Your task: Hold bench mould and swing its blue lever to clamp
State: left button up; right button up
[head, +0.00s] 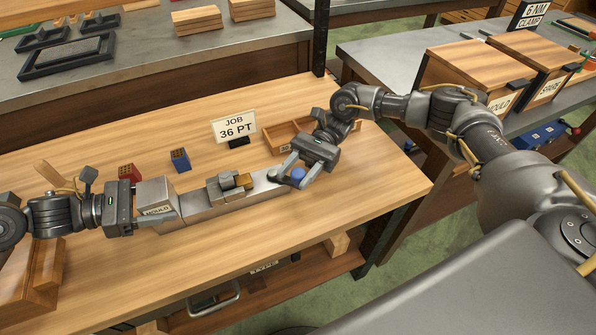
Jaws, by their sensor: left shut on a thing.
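The bench mould (205,205) is a long grey metal body on the wooden bench, with a "MOULD" label at its left end and a small brass-coloured block near its middle. My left gripper (150,214) is shut on the mould's left end. The blue lever's round knob (298,174) is at the mould's right end. My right gripper (297,172) has its fingers apart, one on each side of the knob. Whether they touch the knob cannot be told. The lever's arm is mostly hidden.
A "JOB 36 PT" sign (234,126) stands behind the mould. A red block (129,173) and a blue block (180,159) sit behind it. A shallow wooden tray (277,133) is near my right wrist. The front of the bench (230,240) is clear.

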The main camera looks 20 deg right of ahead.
jog(key=shift+o, duration=0.7)
jog(key=shift+d, duration=0.15)
jog(key=v, duration=1.2)
